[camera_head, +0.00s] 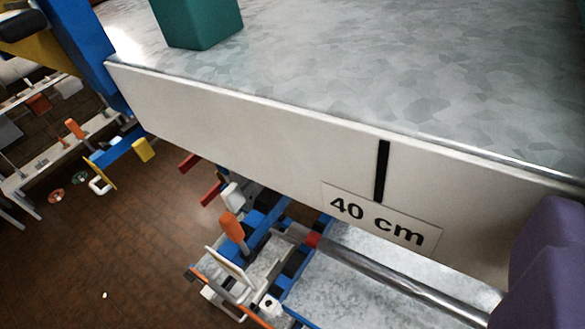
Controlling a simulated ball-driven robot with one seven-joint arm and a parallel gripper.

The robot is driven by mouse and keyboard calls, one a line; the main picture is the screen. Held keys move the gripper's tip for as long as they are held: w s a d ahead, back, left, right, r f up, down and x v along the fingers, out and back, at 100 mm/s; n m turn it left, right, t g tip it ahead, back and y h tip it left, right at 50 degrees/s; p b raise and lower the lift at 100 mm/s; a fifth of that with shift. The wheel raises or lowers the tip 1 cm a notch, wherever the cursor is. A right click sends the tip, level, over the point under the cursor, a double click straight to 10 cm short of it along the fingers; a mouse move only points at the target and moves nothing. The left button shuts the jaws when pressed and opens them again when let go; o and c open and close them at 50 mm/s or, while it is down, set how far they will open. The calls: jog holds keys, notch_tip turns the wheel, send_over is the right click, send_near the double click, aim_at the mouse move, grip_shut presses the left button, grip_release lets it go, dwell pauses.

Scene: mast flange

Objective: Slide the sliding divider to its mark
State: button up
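A pale, flat panel (250,125) runs along the front edge of a grey metal surface, slanting down to the right. It bears a black upright mark (381,171), with a "40 cm" label (383,222) below it. A purple part (550,270) at the lower right covers the panel's right end and is cut off by the picture edge. I cannot tell whether it is the sliding divider or something else. No other part is clearly the divider. My gripper's fingers do not show clearly anywhere, so its place relative to the mark cannot be told.
A teal block (200,22) sits at the top on the grey surface (370,65), with another teal piece at the top right corner. A blue post (78,45) stands at the upper left. Below are a metal rod (405,287), blue-railed fixtures and a brown floor (95,240).

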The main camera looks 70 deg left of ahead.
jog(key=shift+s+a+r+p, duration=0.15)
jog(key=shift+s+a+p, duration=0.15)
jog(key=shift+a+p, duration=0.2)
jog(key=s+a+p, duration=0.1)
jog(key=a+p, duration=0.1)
jog(key=p, duration=0.1)
jog(key=shift+p, duration=0.3)
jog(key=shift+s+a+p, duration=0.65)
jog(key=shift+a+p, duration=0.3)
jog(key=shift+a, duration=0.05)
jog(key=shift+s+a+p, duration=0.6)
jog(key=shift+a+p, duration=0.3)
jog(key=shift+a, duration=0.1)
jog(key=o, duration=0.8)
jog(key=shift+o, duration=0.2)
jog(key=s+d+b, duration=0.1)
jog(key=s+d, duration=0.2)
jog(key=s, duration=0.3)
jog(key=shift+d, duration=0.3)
